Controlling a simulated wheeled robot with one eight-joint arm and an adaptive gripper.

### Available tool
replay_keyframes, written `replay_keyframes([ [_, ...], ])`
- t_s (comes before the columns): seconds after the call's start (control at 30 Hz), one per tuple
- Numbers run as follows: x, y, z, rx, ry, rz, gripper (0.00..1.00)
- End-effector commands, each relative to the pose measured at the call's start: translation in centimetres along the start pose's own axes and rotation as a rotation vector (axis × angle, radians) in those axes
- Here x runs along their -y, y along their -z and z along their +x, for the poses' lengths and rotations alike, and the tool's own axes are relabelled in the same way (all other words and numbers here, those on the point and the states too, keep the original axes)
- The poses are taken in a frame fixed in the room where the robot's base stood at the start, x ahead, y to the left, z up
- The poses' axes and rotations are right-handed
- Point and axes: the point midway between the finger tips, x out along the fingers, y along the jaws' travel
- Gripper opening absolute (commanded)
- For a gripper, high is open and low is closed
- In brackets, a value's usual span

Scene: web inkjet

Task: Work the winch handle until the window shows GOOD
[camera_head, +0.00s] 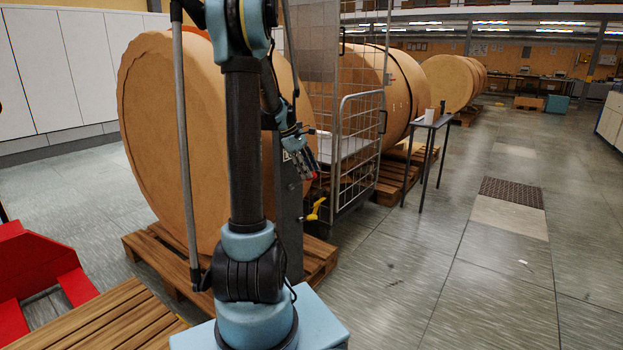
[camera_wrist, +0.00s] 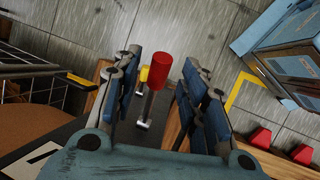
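The winch handle shows in the wrist view as a red grip (camera_wrist: 159,72) on a metal rod. My gripper (camera_wrist: 162,60) is open, with one finger on each side of the red grip and a visible gap on both sides. In the head view my gripper (camera_head: 308,168) points down to the right beside a dark post (camera_head: 290,215), and a bit of red shows at its fingertips. The post's top with a white label (camera_wrist: 38,155) shows in the wrist view. The window and its reading cannot be seen.
A yellow lever (camera_head: 316,209) sticks out low on the post's right side. A wire cage cart (camera_head: 357,140) stands close behind. A large brown roll (camera_head: 160,140) on a wooden pallet (camera_head: 150,250) is at the left.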

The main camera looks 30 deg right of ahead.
Motion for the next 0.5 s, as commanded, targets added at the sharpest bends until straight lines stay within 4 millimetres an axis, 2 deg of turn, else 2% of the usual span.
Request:
replay_keyframes([
  [0.2, 0.0, 0.0, 2.7, 0.0, 0.0, 0.002, 0.39],
  [0.5, 0.0, 0.0, 3.7, -0.001, -0.001, 0.0, 0.39],
])
